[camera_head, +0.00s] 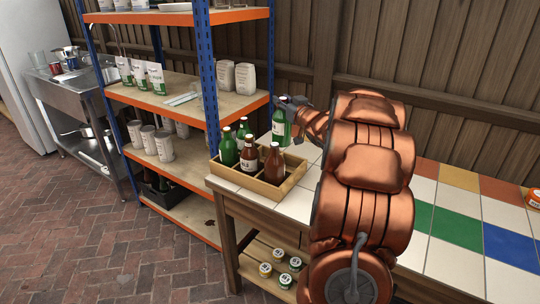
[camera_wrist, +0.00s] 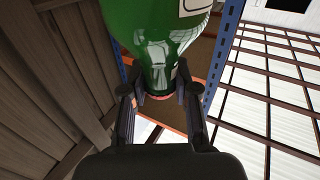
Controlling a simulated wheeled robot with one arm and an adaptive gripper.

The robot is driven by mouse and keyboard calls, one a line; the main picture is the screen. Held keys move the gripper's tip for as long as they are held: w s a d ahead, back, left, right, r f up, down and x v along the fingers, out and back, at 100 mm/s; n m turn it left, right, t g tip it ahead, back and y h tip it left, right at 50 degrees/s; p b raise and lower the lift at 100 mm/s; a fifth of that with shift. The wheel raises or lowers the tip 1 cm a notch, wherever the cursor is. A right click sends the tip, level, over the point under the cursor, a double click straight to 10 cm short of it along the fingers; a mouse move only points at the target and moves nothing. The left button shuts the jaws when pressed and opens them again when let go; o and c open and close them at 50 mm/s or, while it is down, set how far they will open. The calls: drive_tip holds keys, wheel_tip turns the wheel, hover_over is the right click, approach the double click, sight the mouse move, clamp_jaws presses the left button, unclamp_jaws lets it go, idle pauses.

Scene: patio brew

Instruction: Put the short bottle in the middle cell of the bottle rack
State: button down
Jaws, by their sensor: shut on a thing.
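My gripper (camera_head: 291,102) is shut on a green bottle (camera_head: 280,130) with a pale label and holds it roughly upright. In the wrist view my gripper (camera_wrist: 158,92) has its fingers on both sides of the neck of the green bottle (camera_wrist: 150,35). The bottle is at the back right of the wooden bottle rack (camera_head: 297,176) and seems raised; the exact gap is hard to tell. The rack holds green bottles (camera_head: 229,150) and brown bottles (camera_head: 274,166). These bottles hide much of the cell walls, so the middle cell is not clearly seen.
The rack stands on the left end of a tiled table (camera_head: 425,215). A blue-and-orange shelf unit (camera_head: 204,70) stands close at the left, with paper bags (camera_head: 245,78) on it. A wooden fence (camera_head: 440,70) is behind. Several small jars (camera_head: 279,255) are on the table's lower shelf.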

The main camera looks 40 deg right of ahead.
sight(283, 134)
drive_tip(key=w+a+n+y+p, duration=0.2)
drive_tip(key=w+n+y, duration=0.1)
drive_tip(key=w+y, duration=0.25)
wheel_tip(283, 134, down, 11)
drive_tip(key=shift+w+a+r, duration=0.15)
drive_tip(key=shift+w+a, duration=0.05)
drive_tip(key=shift+w, duration=0.1)
idle(0.3)
drive_tip(key=shift+h, duration=0.25)
drive_tip(key=c, duration=0.9)
unclamp_jaws()
drive_tip(key=shift+f, duration=0.2)
drive_tip(key=shift+o, duration=0.2)
drive_tip(key=shift+r, duration=0.1)
drive_tip(key=s, duration=0.8)
drive_tip(key=s+b, duration=0.1)
drive_tip(key=s, duration=0.3)
drive_tip(key=shift+d, duration=0.35)
